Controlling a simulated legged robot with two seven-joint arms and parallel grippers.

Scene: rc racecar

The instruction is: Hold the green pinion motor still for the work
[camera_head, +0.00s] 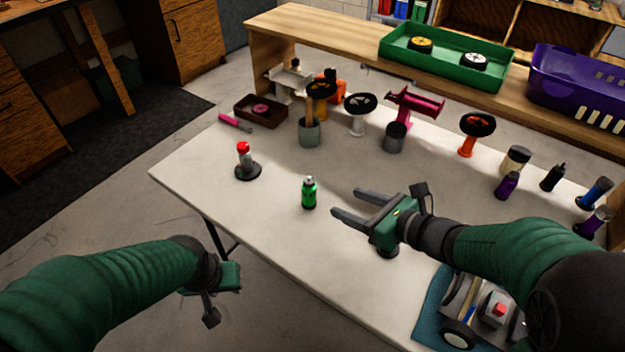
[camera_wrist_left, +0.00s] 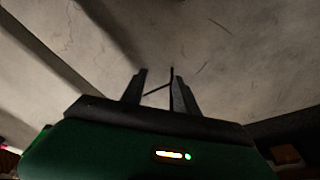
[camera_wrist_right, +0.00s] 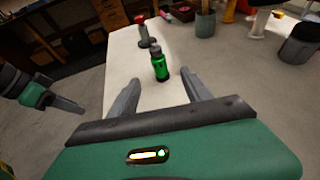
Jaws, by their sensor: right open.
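The green pinion motor (camera_head: 309,193) is a small green cylinder with a dark, silver-tipped top, standing upright on the white table. My right gripper (camera_head: 345,205) is open and empty just to the right of the motor, its fingers pointing left towards it without touching. In the right wrist view the motor (camera_wrist_right: 160,66) stands beyond and between the open fingertips (camera_wrist_right: 160,85). My left gripper (camera_head: 210,308) hangs off the table's front left edge, pointing down. In the left wrist view its fingers (camera_wrist_left: 158,80) are apart, with only floor beyond.
A red-topped grey part on a dark round base (camera_head: 246,165) stands left of the motor. A car chassis on a blue mat (camera_head: 433,305) lies under my right arm. Cups, stands and bottles line the far side. The table around the motor is clear.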

